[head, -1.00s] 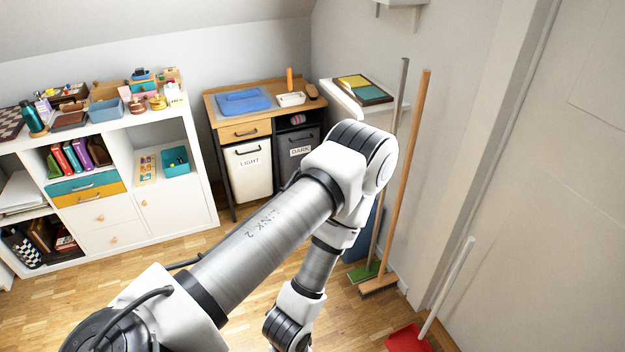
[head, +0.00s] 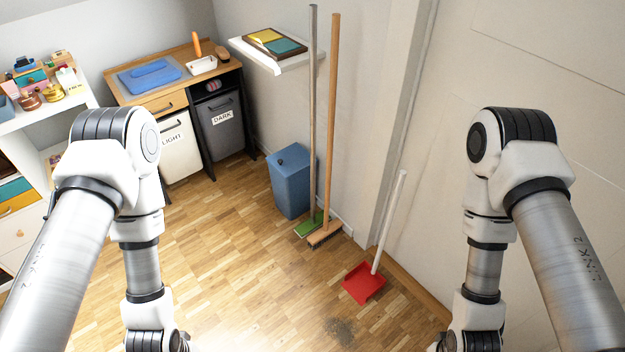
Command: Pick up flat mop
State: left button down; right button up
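The flat mop (head: 313,110) has a long grey handle and a green flat head (head: 305,228) resting on the wooden floor. It stands upright against the wall, right of the middle of the head view. A broom (head: 332,120) with an orange-brown wooden handle and a brush head stands close on its right; the two heads are side by side. My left arm comes down at the left and my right arm at the right, both apart from the mop. Both grippers are below the bottom edge of the picture, so their state is hidden.
A blue bin (head: 290,182) stands just left of the mop. A white wall shelf (head: 272,58) is beside the upper handle. A red dustpan (head: 363,284) with a white handle lies to the right near the wall. The floor (head: 235,255) between my arms is mostly clear, with a dirt patch (head: 342,330).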

aim_at(315, 221)
jog(key=i+z, duration=0.5)
jog(key=i+j+z, duration=0.45)
jog(key=i, duration=0.2)
jog(key=l, duration=0.1)
